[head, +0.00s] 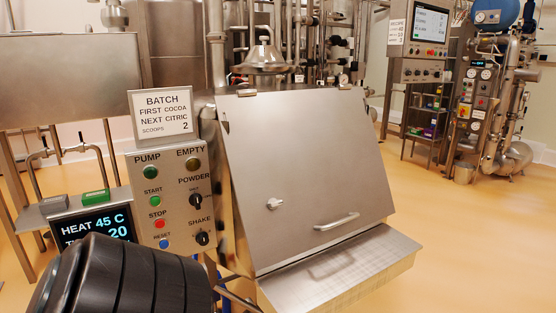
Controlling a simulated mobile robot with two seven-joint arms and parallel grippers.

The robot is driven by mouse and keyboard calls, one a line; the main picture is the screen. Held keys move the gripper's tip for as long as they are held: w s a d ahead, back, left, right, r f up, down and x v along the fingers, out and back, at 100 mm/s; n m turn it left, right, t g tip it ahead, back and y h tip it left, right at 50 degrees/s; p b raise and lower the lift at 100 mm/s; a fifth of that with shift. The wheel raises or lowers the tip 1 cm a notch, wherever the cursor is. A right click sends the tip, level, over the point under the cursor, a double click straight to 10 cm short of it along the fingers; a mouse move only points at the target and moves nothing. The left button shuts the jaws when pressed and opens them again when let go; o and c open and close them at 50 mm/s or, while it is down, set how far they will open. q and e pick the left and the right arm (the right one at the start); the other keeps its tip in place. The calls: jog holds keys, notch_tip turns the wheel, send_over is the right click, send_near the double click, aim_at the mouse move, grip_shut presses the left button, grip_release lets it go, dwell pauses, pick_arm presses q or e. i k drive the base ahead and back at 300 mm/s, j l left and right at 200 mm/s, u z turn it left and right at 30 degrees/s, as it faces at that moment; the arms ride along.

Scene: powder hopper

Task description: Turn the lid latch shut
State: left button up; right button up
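The hopper lid (310,150) is a large sloping steel panel in the middle of the head view. It lies down over the hopper front, with its lower edge along a steel ledge. The lid latch (274,204) is a small pale knob on the lid's lower left part. Its short lever looks roughly level. A bar handle (337,221) is to the right of the latch and a little lower. A black ribbed part of my arm fills the lower left corner. I see neither gripper clearly, and nothing touches the latch.
A control panel (174,242) with buttons and knobs stands left of the lid, under a batch sign (162,113). A display (95,226) is partly hidden behind my arm. The steel ledge (345,270) juts out below the lid. Open floor (470,235) lies to the right.

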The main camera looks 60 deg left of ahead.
aim_at(273, 204)
jog(key=u, duration=1.75)
